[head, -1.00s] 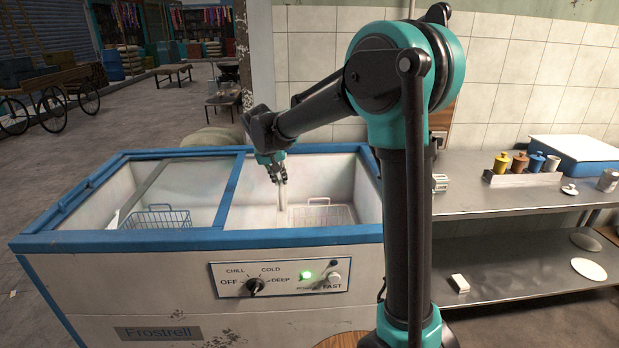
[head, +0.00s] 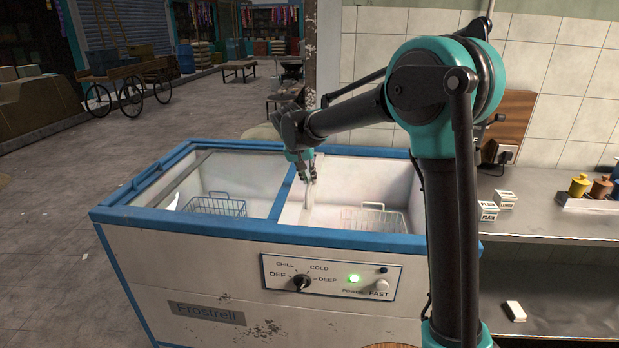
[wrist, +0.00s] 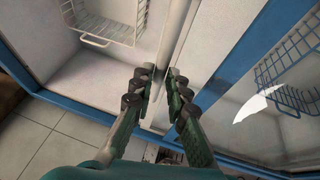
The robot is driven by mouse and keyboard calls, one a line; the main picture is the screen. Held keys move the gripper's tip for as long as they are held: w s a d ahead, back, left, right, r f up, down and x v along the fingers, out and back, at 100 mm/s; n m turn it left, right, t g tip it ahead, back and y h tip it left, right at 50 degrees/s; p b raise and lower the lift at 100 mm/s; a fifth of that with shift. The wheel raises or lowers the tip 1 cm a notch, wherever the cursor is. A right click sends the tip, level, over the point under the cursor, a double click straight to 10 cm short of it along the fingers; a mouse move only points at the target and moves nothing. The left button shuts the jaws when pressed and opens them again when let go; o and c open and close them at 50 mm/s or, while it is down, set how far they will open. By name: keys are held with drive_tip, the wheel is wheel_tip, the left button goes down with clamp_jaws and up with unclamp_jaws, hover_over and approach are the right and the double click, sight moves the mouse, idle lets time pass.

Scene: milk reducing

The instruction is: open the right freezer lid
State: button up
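The blue-framed chest freezer (head: 200,290) stands in front of me in the head view. Its right lid (head: 345,195) is clear glass, and a wire basket (head: 373,220) shows in the right compartment. My gripper (head: 307,176) is at this handle. In the wrist view my gripper (wrist: 160,78) has its fingers close together, one on each side of the white handle bar (wrist: 182,42). The exact contact is partly hidden by the fingers.
The left compartment holds another wire basket (head: 215,205). A control panel (head: 332,273) with a dial and green light is on the freezer's front. A steel counter (head: 545,205) with small boxes stands at right. Open paved floor (head: 60,220) lies at left.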

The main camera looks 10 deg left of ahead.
drive_tip(key=o, duration=0.3)
drive_tip(key=v, duration=1.2)
